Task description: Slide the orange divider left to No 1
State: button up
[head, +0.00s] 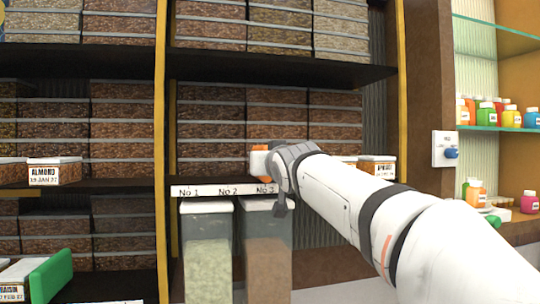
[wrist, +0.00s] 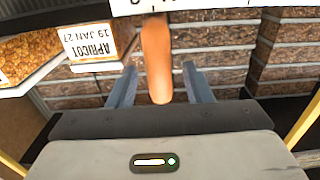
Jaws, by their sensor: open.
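The orange divider (head: 260,148) stands on the shelf above the No 3 mark, partly hidden by my gripper (head: 282,162). The white label strip (head: 209,190) on the shelf edge reads No 1, No 2 and No 3 from left to right. In the wrist view, which is upside down, the orange divider (wrist: 156,62) lies between the two fingers of my gripper (wrist: 159,88). The fingers are open, with a gap on each side of the divider. The label strip (wrist: 200,6) shows at the top edge of that view.
An apricot box (wrist: 92,40) shows beside the fingers in the wrist view. In the head view a labelled box (head: 378,166) stands right of my arm. Stacked boxes (head: 275,115) fill the shelf behind. The shelf left of the divider looks clear.

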jog(key=shift+x, duration=0.95)
jog(key=shift+c, duration=0.3)
grip_shut()
